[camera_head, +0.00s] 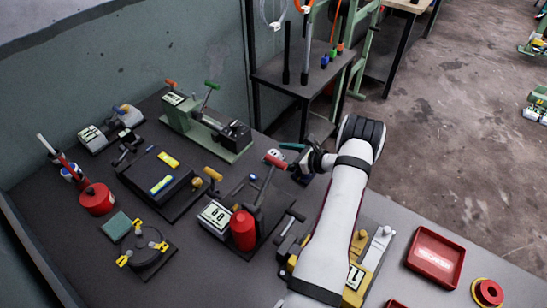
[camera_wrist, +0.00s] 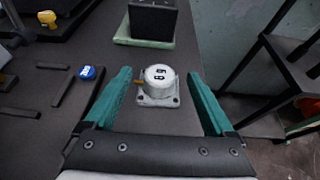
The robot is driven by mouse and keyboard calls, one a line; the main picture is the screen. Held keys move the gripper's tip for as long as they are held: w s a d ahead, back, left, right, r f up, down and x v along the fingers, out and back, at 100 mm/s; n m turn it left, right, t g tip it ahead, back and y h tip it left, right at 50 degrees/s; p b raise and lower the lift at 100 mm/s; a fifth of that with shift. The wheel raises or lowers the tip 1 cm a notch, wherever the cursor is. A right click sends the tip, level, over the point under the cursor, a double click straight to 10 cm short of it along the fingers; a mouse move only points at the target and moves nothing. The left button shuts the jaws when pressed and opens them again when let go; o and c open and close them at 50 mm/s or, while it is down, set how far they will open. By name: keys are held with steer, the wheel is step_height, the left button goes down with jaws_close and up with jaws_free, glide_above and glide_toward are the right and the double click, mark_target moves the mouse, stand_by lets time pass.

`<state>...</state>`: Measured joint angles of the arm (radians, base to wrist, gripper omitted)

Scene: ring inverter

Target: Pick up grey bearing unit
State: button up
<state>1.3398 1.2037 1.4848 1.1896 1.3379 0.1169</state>
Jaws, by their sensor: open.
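The grey bearing unit (camera_wrist: 160,78) sits upright on the dark bench in the wrist view. It has a round, light-grey top with black figures and a squarish flange with holes at its corners. My gripper (camera_wrist: 158,80) is open, with one teal finger on each side of the unit and a gap on both sides. In the head view, my gripper (camera_head: 287,156) is low over the bench's back edge.
A lever press with a red cylinder (camera_head: 243,230) stands close by. A blue-capped piece (camera_wrist: 91,73) lies left of my fingers. The bench edge and a dark shelf stand (camera_wrist: 285,80) are at the right.

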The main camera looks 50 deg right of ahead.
jaws_close()
stand_by(0.5)
steer(key=shift+w, duration=0.1)
